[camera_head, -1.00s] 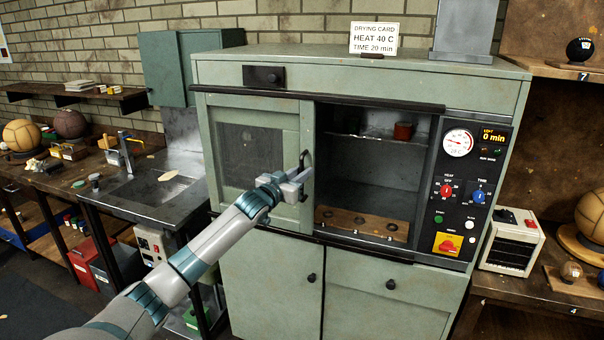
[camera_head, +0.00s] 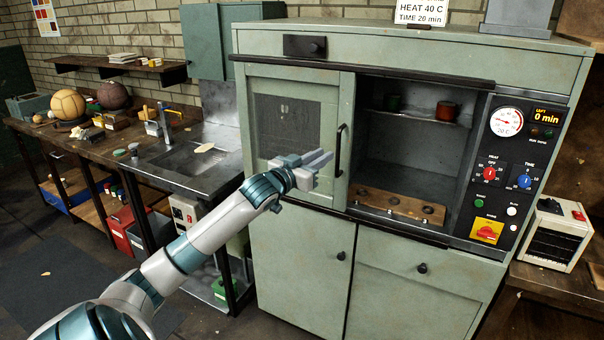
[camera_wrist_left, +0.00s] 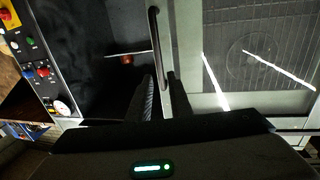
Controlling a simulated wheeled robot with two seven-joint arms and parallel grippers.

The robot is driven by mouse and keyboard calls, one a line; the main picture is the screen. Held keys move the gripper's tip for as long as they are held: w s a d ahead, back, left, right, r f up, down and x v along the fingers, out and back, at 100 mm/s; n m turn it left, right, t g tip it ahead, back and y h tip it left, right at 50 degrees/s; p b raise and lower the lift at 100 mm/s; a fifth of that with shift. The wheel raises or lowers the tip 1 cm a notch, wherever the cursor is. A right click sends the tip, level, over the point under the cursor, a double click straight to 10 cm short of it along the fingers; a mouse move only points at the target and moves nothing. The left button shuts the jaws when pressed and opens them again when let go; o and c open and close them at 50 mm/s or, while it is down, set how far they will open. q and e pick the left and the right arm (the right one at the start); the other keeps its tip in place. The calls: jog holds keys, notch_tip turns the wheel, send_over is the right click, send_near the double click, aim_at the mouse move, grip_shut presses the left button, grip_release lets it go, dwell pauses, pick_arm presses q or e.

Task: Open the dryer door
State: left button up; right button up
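The dryer (camera_head: 420,52) is a large green-grey metal cabinet. Its windowed sliding door (camera_head: 262,82) stands at the left of the upper front, and the right part of the chamber (camera_head: 410,150) is uncovered. A dark vertical handle (camera_head: 338,150) sits on the door's right edge; it also shows in the left wrist view (camera_wrist_left: 156,45). My right gripper is not seen.
The chamber holds a shelf with a red-brown cup (camera_head: 447,111) and a wooden board with holes (camera_head: 400,205). A control panel (camera_head: 508,170) is at the right. A sink bench (camera_head: 190,160) stands left, and a small heater (camera_head: 555,235) sits on the right bench.

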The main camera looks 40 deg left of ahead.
pick_arm(q)
jog(key=s+b, duration=0.2)
jog(key=s, duration=0.6)
jog(key=shift+d, duration=0.35)
jog(key=shift+f, duration=0.1)
